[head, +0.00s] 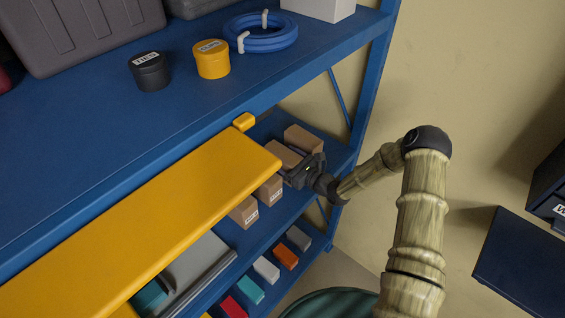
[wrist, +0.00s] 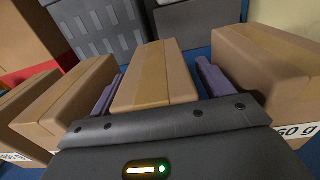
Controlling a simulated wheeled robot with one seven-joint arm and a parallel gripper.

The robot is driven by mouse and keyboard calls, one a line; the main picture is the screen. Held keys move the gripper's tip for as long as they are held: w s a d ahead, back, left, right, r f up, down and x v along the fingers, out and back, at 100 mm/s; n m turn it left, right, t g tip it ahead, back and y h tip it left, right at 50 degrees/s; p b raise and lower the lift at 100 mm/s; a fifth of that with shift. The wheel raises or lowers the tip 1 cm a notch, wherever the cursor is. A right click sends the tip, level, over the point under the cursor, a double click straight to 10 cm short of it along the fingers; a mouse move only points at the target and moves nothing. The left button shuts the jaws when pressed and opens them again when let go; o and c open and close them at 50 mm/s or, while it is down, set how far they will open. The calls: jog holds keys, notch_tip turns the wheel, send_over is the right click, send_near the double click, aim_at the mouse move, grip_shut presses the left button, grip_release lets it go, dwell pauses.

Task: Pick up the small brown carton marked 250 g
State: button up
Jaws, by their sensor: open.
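My gripper (head: 303,170) reaches into the middle shelf of the blue rack. In the wrist view its two purple fingers (wrist: 158,84) are apart, one on each side of a small brown carton (wrist: 155,75). I cannot tell whether they touch it. The gripper body hides this carton's front, so its marking cannot be read. A brown carton (wrist: 268,68) on the right has a partly hidden label ending in "60 g". Another brown carton (wrist: 70,95) stands on the left, with a label too cut off to read. No label clearly reading 250 g is visible.
In the head view a yellow panel (head: 150,235) runs along the rack's front, left of my gripper. More cartons (head: 243,212) stand on the shelf. Small coloured boxes (head: 266,269) are below. Grey bins (wrist: 100,28) stand behind the cartons in the wrist view.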

jog(key=c, duration=1.2)
jog(key=shift+r, duration=0.1)
notch_tip(320, 180, up, 10)
jog(key=shift+f+b, duration=0.1)
jog(key=shift+b, duration=0.95)
